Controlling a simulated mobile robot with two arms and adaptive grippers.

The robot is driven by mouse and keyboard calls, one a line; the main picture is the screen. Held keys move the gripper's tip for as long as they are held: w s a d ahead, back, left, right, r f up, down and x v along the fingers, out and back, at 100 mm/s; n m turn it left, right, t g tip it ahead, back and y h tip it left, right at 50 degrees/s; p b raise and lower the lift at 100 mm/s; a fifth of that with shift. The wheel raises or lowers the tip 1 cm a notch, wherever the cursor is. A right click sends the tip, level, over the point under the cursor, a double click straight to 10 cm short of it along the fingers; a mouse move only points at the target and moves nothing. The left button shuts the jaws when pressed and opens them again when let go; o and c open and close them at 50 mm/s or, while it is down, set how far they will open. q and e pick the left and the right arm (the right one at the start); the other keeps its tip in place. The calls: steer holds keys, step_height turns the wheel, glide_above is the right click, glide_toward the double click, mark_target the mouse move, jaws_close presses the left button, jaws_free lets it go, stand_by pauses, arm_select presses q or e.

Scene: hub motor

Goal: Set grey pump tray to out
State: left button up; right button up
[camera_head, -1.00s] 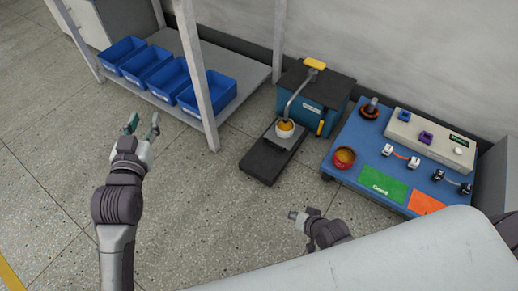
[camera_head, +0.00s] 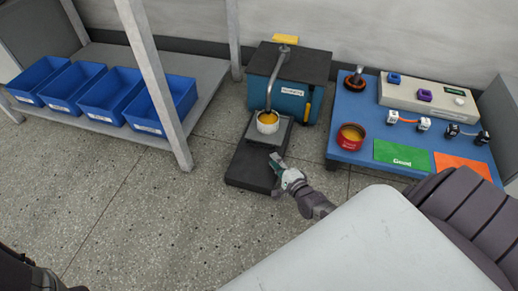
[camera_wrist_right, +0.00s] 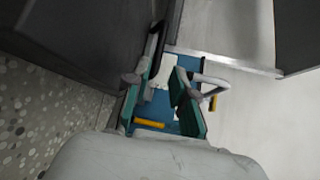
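The grey pump tray (camera_head: 284,132) is a flat plate on a dark base (camera_head: 248,167) in front of the teal pump box (camera_head: 289,101). A white cup with yellow contents (camera_head: 268,122) stands on it under the bent metal spout (camera_head: 270,90). My right gripper (camera_head: 276,161) is at the front right of the tray, by the dark base; I cannot tell if it touches. In the right wrist view its green-padded fingers (camera_wrist_right: 171,90) are apart, with nothing clearly held between them. My left gripper is out of view; only dark arm parts show at the bottom left.
Blue bins (camera_head: 110,98) sit on a grey shelf at the left. The floor before the shelf is clear.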

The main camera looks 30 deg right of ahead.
mark_target(262, 146)
steer(key=w+b, duration=0.1)
steer(key=w, duration=0.2)
steer(key=w+f+b, duration=0.1)
steer(key=w+b, duration=0.1)
steer(key=w, duration=0.1)
steer(key=w+f+b, duration=0.1)
steer(key=w+b, duration=0.1)
steer(key=w, duration=0.1)
steer(key=shift+w+d, duration=0.15)
steer(key=shift+d, duration=0.15)
steer(key=shift+w+r, duration=0.1)
steer(key=shift+w, duration=0.3)
jaws_close()
